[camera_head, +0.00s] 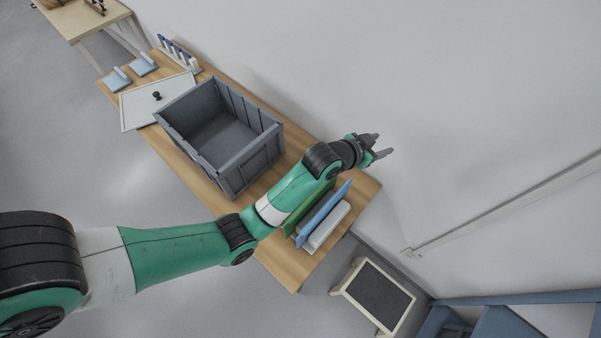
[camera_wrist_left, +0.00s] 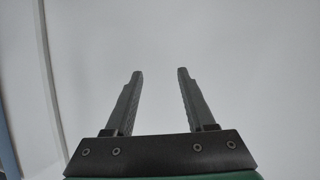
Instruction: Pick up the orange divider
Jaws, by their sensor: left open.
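No orange divider shows in either view. A blue divider (camera_head: 322,213) and a green divider (camera_head: 297,217) stand in a white rack (camera_head: 328,229) at the right end of the wooden table; my left arm hides part of this group. My left gripper (camera_head: 383,146) is open and empty, beyond the rack near the wall, above the table's far right edge. In the left wrist view its two fingers (camera_wrist_left: 160,72) are apart with only pale wall between them. My right gripper is in neither view.
An empty grey crate (camera_head: 253,153) stands mid-table. A white lid (camera_head: 131,108) with a dark knob, light-blue pieces (camera_head: 144,66) and a white rack with blue parts (camera_head: 180,54) lie to its left. A small stool (camera_head: 376,293) stands on the floor at right.

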